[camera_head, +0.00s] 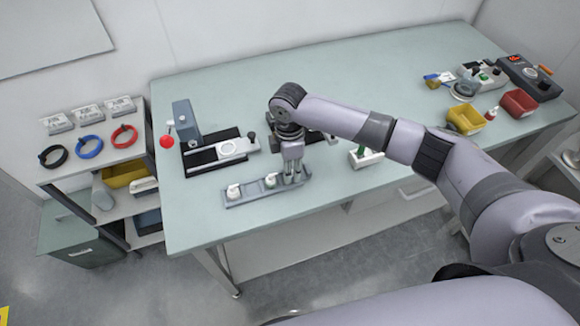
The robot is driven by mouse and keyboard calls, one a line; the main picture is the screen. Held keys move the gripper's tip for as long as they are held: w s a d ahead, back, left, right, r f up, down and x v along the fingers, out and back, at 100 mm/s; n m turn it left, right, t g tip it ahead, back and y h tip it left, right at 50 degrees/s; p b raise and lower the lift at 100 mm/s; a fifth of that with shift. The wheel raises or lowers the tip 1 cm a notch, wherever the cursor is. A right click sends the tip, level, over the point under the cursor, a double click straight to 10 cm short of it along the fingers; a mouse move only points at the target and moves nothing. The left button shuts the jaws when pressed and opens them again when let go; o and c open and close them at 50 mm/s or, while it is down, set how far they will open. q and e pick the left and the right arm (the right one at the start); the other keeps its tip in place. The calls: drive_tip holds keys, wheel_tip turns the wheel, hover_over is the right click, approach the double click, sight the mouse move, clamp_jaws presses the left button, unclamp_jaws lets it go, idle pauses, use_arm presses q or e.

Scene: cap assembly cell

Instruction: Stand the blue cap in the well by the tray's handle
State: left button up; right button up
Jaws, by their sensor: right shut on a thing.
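The grey tray (250,196) lies near the front edge of the table, long and narrow. A white part (234,191) stands in its left section, and a white and green part (270,181) stands near its middle. My right gripper (293,178) points down over the tray's right end, shut on the blue cap. The cap is hidden by the fingers, so I cannot make out its colour or whether it touches a well. The gripper also hides the tray's right end, and I cannot clearly make out the handle. My left gripper is out of view.
A press with a red knob (167,142) and a black and white fixture (222,152) stand behind the tray. A green and white device (365,157) is to the right. Yellow (465,120) and red (519,103) bins are at far right. The back middle of the table is clear.

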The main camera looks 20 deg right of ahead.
drive_tip(key=shift+f, duration=0.1)
idle(0.4)
drive_tip(key=o, duration=0.7)
drive_tip(key=shift+o, duration=0.2)
wheel_tip(320, 180, up, 7)
drive_tip(key=p, duration=0.7)
drive_tip(key=shift+p, duration=0.4)
